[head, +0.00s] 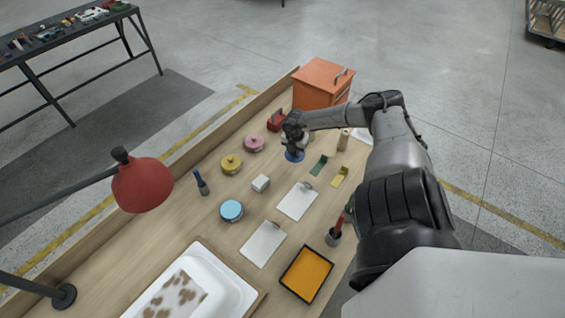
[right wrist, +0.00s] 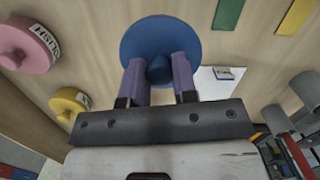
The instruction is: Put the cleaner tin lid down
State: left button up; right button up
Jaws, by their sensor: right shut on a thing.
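My right gripper (head: 294,146) is shut on the knob of a round blue lid (head: 294,157), at the far part of the workbench. In the right wrist view the two fingers (right wrist: 159,72) sit on either side of the knob, and the blue disc (right wrist: 160,32) spreads flat beyond them. Whether the lid touches the bench top is hard to tell. A round tin with a light blue top (head: 231,209) and no visible knob stands nearer on the bench. My left gripper is not in view.
A pink-lidded tin (head: 254,143) marked "POLISH" and a yellow-lidded tin (head: 231,163) stand left of the lid. A red object (head: 276,121), an orange cabinet (head: 322,86), and green (head: 319,166) and yellow (head: 340,176) pieces are nearby. A white block (head: 261,183) lies nearer.

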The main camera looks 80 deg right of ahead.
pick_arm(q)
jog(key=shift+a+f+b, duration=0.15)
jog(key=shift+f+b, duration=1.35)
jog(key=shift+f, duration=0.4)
pick_arm(e)
send_over(283, 162)
jog(key=shift+w+a+f, duration=0.1)
jog(key=shift+f, duration=1.45)
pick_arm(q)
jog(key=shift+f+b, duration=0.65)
pick_arm(e)
jog(key=shift+f, duration=2.05)
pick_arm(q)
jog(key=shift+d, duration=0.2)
pick_arm(e)
jog(key=o, duration=0.9)
jog(key=shift+f, duration=0.1)
pick_arm(q)
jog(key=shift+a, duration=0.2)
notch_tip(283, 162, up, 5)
jog(key=p, duration=0.5)
pick_arm(e)
notch_tip(283, 162, up, 12)
jog(key=a, duration=0.1)
jog(key=shift+w+a, duration=0.2)
jog(key=shift+a, duration=0.05)
